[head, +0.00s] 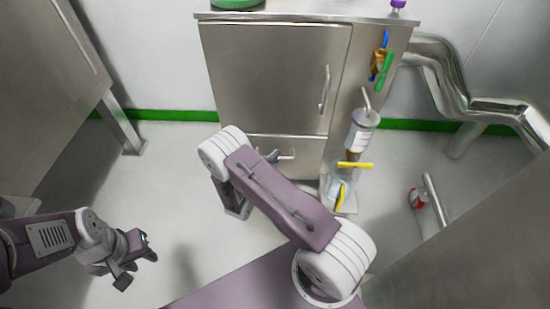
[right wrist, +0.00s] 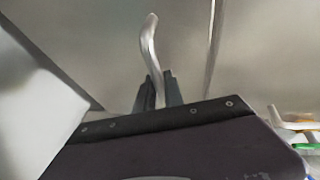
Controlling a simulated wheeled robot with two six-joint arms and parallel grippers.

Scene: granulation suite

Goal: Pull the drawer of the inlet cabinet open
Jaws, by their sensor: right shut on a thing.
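The inlet cabinet (head: 285,17) is a steel cabinet against the back wall, with a large door (head: 265,75) above and a drawer (head: 308,146) below. My right arm hides much of the drawer front; it looks about flush with the cabinet. My right gripper (head: 272,156) is at the drawer's handle (head: 287,155). In the right wrist view its fingers (right wrist: 158,93) are shut on the curved metal handle (right wrist: 148,45), which sticks out beyond them. My left gripper (head: 137,266) is open and empty above the floor at lower left, away from the cabinet.
The door has a vertical handle (head: 324,90). Tools and a canister (head: 361,130) hang on the cabinet's right side. Steel pipes (head: 445,85) stand at right, a steel table (head: 55,70) at left. The floor left of the cabinet is clear.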

